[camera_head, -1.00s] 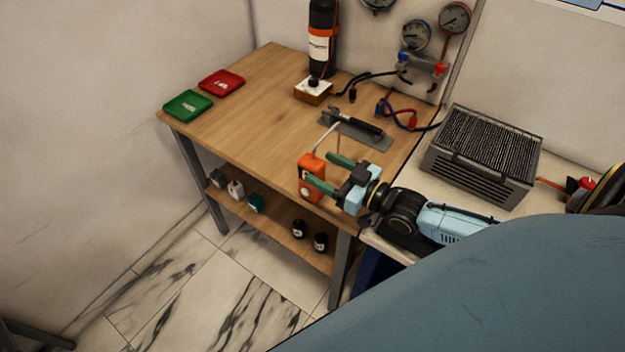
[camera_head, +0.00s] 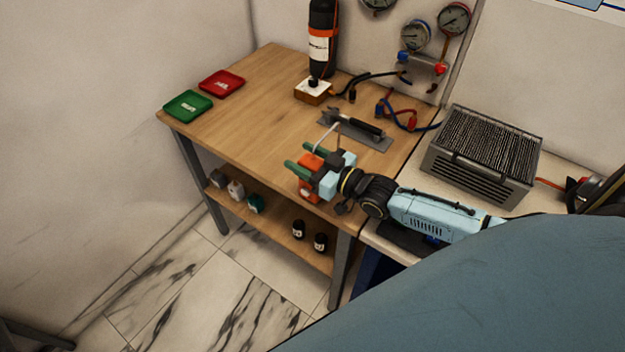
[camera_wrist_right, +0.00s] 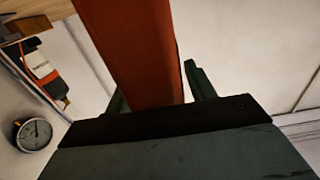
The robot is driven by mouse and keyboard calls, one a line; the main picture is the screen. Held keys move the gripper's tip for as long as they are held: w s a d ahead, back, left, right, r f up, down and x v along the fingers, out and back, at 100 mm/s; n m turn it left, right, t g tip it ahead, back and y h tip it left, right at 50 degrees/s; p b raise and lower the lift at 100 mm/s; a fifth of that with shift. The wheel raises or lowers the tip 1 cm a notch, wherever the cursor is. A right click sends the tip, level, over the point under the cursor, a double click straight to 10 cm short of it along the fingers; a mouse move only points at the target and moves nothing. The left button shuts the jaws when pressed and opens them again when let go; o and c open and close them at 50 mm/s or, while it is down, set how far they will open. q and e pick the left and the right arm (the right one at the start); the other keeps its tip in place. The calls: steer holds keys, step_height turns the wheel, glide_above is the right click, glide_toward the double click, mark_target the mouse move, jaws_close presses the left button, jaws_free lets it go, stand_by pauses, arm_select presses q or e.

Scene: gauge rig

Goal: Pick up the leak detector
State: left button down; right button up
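The leak detector (camera_head: 309,196) is an orange handheld body with a thin pale probe curving up from its top. It stands near the front edge of the wooden table, partly hidden by my right gripper (camera_head: 303,156). The gripper's green fingers reach past it on both sides. In the right wrist view the orange body (camera_wrist_right: 135,50) fills the space between the open fingers (camera_wrist_right: 158,88). A gap shows beside the right finger, so the fingers do not look closed on it. My left gripper is not in view.
The wooden table (camera_head: 237,90) holds a green tray (camera_head: 188,105), a red tray (camera_head: 222,82), a black cylinder (camera_head: 322,40) and a grey plate with a black-handled tool (camera_head: 357,127). A grey ribbed heater-like box (camera_head: 484,150) stands right. The table's left middle is clear.

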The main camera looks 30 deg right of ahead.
jaws_close()
